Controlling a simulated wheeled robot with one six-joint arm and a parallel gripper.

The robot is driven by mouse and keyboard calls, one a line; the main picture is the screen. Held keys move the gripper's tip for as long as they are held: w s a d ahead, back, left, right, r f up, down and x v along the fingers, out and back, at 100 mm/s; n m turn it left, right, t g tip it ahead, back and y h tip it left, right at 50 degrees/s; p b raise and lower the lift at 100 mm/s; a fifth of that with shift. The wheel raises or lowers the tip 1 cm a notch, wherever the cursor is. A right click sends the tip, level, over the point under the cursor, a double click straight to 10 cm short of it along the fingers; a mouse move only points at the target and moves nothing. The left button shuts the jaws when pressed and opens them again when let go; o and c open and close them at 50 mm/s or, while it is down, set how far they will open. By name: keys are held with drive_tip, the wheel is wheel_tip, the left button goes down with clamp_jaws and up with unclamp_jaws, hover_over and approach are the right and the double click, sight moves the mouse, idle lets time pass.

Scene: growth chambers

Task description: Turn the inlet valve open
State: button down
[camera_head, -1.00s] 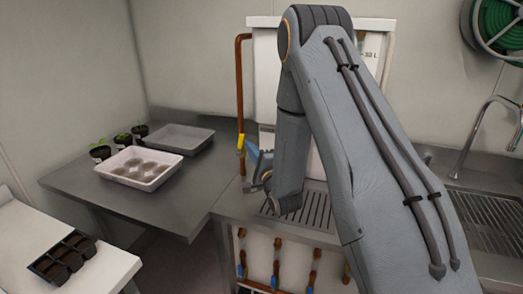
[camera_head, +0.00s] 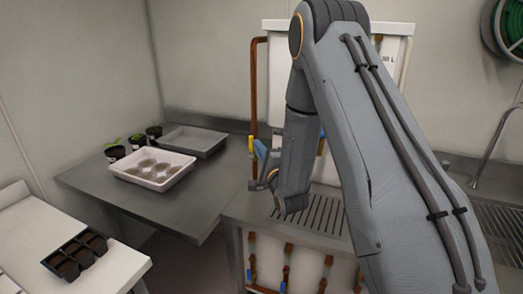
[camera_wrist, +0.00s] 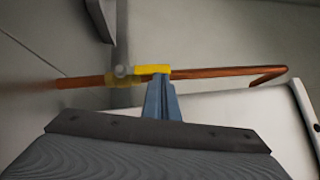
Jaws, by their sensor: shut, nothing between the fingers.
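The inlet valve has a yellow lever (camera_head: 251,143) on a copper pipe (camera_head: 256,92) at the left of the white tank. In the wrist view the yellow lever (camera_wrist: 152,69) lies roughly along the copper pipe (camera_wrist: 215,73), with a round grey knob at its left end. My gripper (camera_head: 259,149) is just right of the lever in the head view. In the wrist view its blue fingers (camera_wrist: 160,82) are together and empty, with their tips right at the lever's edge. I cannot tell whether they touch it. My arm hides part of the tank.
The white tank (camera_head: 276,75) stands behind a slotted drain top (camera_head: 322,216). Copper pipes with yellow and blue fittings (camera_head: 252,262) run below it. A steel bench (camera_head: 190,208) at left holds a white tray (camera_head: 179,172), a grey tray (camera_head: 205,152) and potted seedlings.

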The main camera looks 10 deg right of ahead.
drive_tip(key=s+d+b, duration=0.3)
drive_tip(key=s+d, duration=0.2)
drive_tip(key=s, duration=0.7)
drive_tip(key=s+f+n+g, duration=0.1)
drive_tip(key=f+n+g, duration=0.1)
drive_tip(key=n+g, duration=0.1)
drive_tip(key=s+f+n+g+h, duration=0.1)
drive_tip(key=f+n+g, duration=0.2)
drive_tip(key=s+f+n+g+h, duration=0.1)
drive_tip(key=f+n+g, duration=0.2)
drive_tip(key=shift+s+a, duration=0.25)
drive_tip(key=shift+s, duration=0.15)
drive_tip(key=s+a+n+g, duration=0.2)
drive_tip(key=s+n+g, duration=0.7)
drive_tip(key=s, duration=1.1)
drive_tip(key=shift+s+a+h, duration=0.2)
drive_tip(key=shift+a+h, duration=0.2)
